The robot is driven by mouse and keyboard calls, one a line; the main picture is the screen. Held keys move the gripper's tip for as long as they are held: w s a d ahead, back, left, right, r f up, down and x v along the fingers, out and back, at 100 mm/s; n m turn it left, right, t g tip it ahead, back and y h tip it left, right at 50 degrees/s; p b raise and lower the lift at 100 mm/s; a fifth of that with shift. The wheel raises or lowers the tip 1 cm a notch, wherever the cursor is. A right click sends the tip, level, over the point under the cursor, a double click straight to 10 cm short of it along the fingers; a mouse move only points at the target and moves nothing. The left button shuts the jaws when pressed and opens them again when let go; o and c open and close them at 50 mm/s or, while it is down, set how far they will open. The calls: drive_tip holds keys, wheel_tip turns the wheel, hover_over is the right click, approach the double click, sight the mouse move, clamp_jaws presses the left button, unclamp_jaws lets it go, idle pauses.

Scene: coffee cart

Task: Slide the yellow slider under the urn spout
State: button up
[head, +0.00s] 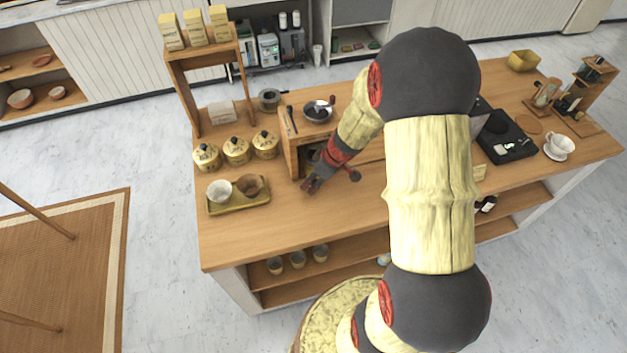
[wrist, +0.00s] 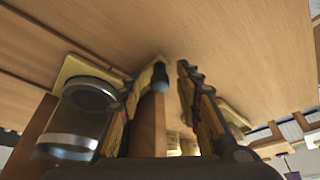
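My gripper (head: 311,186) is low over the counter, in front of the small wooden cabinet (head: 291,150). In the wrist view the two fingertips (wrist: 171,70) are a narrow gap apart, with bare wood showing between them and nothing visibly held. A yellow piece (wrist: 73,68) shows beside the left finger, next to a dark cylinder with a metal band (wrist: 75,138). Another yellow edge (wrist: 232,114) shows beyond the right finger. I cannot tell whether either yellow piece is the slider. I cannot make out the urn or its spout; my arm hides part of the counter.
A dark bowl (head: 318,112) sits on the cabinet. The counter front (head: 300,228) is clear. A black scale (head: 512,145) is at the right.

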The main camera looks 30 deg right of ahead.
drive_tip(key=shift+c, duration=0.5)
drive_tip(key=c, duration=0.8)
